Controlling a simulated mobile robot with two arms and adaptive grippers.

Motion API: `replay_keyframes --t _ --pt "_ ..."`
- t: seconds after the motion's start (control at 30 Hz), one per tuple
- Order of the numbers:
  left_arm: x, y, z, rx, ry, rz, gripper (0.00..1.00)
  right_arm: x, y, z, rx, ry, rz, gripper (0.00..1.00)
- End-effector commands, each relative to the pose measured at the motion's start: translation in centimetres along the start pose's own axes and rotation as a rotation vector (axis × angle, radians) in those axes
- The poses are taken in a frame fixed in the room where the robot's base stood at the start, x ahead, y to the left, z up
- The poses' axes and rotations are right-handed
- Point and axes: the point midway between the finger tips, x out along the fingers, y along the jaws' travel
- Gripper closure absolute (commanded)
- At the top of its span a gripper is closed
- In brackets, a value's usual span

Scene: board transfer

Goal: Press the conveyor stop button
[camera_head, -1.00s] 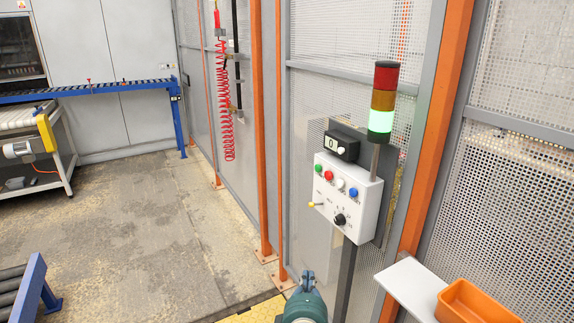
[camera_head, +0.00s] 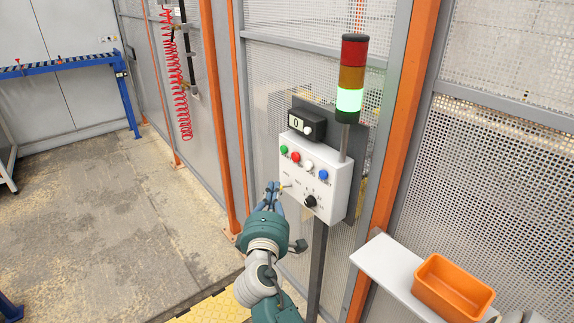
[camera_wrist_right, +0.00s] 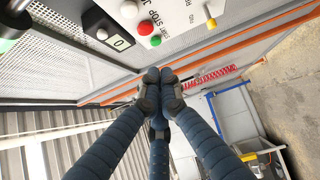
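The white control box (camera_head: 318,178) stands on a post and carries green (camera_head: 284,149), red (camera_head: 295,156), white (camera_head: 307,163) and blue (camera_head: 323,174) buttons, a yellow-tipped lever and a black knob (camera_head: 310,201). In the wrist view the red button (camera_wrist_right: 145,28) is beside the word STOP, and the green button (camera_wrist_right: 155,41) is beside START. My right gripper (camera_head: 272,189) is at the lower left of the box, near the lever; contact cannot be told. Its fingertips (camera_wrist_right: 160,78) are together and empty, apart from the buttons. My left gripper is out of view.
A signal tower (camera_head: 350,78) with its green section lit stands behind the box, next to a black display (camera_head: 306,123) reading 0. An orange bin (camera_head: 453,287) sits on a white shelf (camera_head: 392,270) at right. Mesh fencing and orange posts (camera_head: 240,120) stand close behind. Floor at left is clear.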

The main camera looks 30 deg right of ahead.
Motion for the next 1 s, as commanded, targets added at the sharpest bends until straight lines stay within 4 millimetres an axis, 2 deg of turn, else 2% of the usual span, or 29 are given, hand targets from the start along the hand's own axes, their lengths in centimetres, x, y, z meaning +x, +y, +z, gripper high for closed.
replay_keyframes --t 0.03,0.2,0.4,0.63,1.0 --pt "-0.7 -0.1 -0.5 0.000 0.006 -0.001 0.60 1.1 0.5 0.1 -0.002 -0.003 0.002 1.00" --pt "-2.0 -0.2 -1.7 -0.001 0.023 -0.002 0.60 4.8 0.6 0.1 -0.003 -0.001 0.002 1.00" --pt "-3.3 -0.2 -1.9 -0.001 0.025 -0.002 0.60 8.8 0.5 0.3 -0.002 -0.002 0.000 1.00" --pt "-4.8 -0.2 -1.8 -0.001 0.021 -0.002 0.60 10.6 0.2 2.5 -0.001 -0.001 -0.001 1.00" --pt "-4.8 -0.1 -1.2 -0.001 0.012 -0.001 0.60 11.0 0.0 2.9 0.001 0.000 0.000 1.00"
